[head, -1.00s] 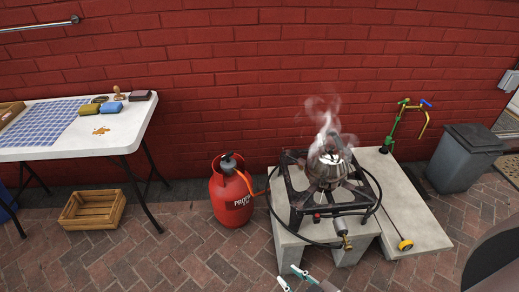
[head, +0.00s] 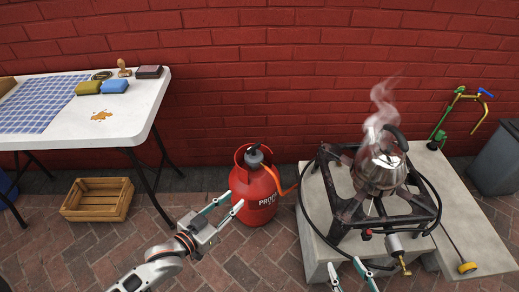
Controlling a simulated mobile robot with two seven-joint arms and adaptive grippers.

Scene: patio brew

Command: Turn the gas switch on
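A red gas bottle (head: 257,192) stands on the brick paving left of the burner. Its grey valve top with a black part (head: 254,155) shows inside the collar, and an orange hose (head: 273,178) leads from it. The burner (head: 370,200) is a dark metal frame on a pale block, with a brass valve (head: 402,262) hanging at its front right. My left gripper (head: 236,204) is open, its fingertips at the left side of the bottle, below the valve. My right gripper (head: 345,272) shows only its fingertips at the bottom edge, apart and empty.
A steaming metal kettle (head: 381,168) sits on the burner. A black hose loops around the burner frame. A white table (head: 140,112) with sponges and a cloth stands at left, a wooden crate (head: 97,200) below it. A grey bin (head: 496,160) stands at right.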

